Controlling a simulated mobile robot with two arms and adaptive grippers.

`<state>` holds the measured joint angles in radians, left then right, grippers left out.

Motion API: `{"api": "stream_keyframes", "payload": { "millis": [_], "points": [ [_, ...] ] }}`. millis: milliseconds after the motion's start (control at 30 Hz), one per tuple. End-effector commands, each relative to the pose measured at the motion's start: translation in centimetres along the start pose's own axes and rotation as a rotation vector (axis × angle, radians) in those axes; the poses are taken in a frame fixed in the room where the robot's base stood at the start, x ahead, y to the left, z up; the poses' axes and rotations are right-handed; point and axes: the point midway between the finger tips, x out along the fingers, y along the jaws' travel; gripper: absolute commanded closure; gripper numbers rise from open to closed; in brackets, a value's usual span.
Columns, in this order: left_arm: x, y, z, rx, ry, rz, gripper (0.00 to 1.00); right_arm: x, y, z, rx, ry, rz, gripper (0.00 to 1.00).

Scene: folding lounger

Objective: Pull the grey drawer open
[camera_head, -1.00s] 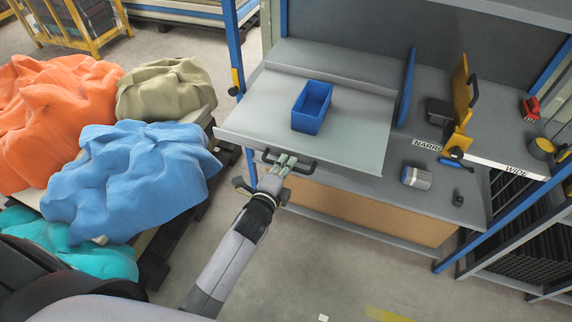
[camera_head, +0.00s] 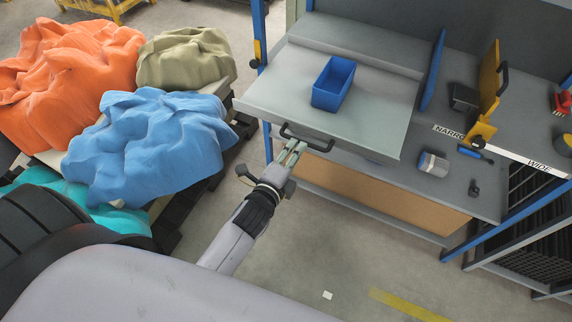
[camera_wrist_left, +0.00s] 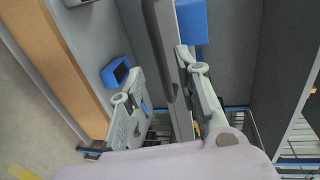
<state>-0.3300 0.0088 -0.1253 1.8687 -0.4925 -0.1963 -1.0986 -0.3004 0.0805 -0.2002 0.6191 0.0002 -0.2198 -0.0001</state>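The grey drawer (camera_head: 375,118) has a flat top and a black bar handle (camera_head: 318,148) on its front. A blue bin (camera_head: 333,82) sits on it. I cannot tell how far out the drawer stands. My left gripper (camera_head: 298,147) is at the handle, coming from the front and below. My right gripper is not in view.
Blue (camera_head: 145,150) and orange (camera_head: 65,80) covered heaps stand at left. Blue posts (camera_head: 258,30) flank the bench.

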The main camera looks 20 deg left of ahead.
Motion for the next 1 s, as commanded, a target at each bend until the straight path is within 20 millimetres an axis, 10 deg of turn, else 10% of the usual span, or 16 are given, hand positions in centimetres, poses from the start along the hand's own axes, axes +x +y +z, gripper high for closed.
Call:
{"api": "stream_keyframes", "payload": {
  "millis": [333,1000],
  "points": [
    [-5.6,0.0,0.0,0.0,0.0,0.001,0.69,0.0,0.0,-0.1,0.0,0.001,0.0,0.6],
    [-6.0,0.2,0.0,-0.004,0.001,0.004,0.69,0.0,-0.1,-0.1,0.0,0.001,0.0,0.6]
  ]
}}
